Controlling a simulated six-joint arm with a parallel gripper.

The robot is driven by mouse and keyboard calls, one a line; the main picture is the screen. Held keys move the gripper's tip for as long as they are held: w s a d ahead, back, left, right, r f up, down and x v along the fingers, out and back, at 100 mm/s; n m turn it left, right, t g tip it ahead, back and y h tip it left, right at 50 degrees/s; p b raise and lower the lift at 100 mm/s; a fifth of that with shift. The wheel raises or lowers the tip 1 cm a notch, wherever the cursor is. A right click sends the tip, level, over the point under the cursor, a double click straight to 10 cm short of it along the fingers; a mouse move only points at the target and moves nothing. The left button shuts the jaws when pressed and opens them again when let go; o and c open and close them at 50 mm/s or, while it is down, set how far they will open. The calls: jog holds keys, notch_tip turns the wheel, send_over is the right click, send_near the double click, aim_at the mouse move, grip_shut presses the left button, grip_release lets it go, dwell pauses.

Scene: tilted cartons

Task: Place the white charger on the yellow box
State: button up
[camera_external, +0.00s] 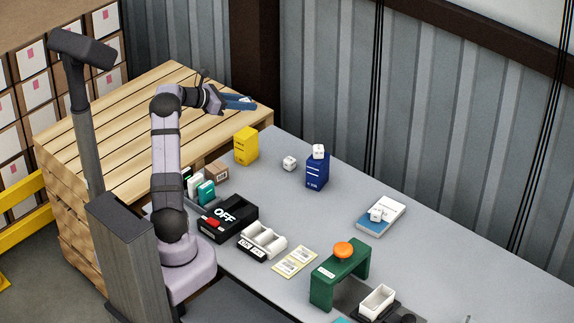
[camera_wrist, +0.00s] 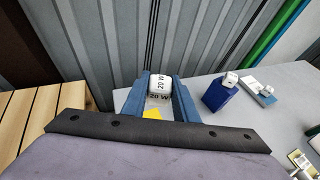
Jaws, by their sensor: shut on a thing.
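A white charger (camera_wrist: 158,84) marked "20 W" sits between the two blue fingers of my gripper (camera_wrist: 159,90), which is shut on it. In the external view my gripper (camera_external: 240,102) is raised over the far end, near the pallet corner, and the fingers hide the charger. The yellow box (camera_external: 246,146) stands upright on the grey table, below my gripper in the picture. A small part of the yellow box (camera_wrist: 155,113) shows between the fingers in the wrist view; the rest is hidden.
A white cube (camera_external: 289,163) lies on the grey table (camera_external: 275,215). A blue box (camera_external: 317,173) carries another white cube, and a blue-and-white book (camera_external: 381,216) carries one too. Small boxes and a black OFF block (camera_external: 228,216) stand nearer. The corrugated wall (camera_external: 330,80) is behind.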

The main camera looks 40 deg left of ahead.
aim_at(246, 133)
jog(key=shift+f+p, duration=0.45)
jog(key=shift+f, duration=3.95)
jog(key=shift+f, duration=0.2)
jog(key=o, duration=1.1)
jog(key=shift+c, duration=0.2)
jog(key=shift+r, duration=0.1)
jog(key=shift+r, duration=0.1)
jog(key=b+v, duration=0.2)
jog(key=v, duration=1)
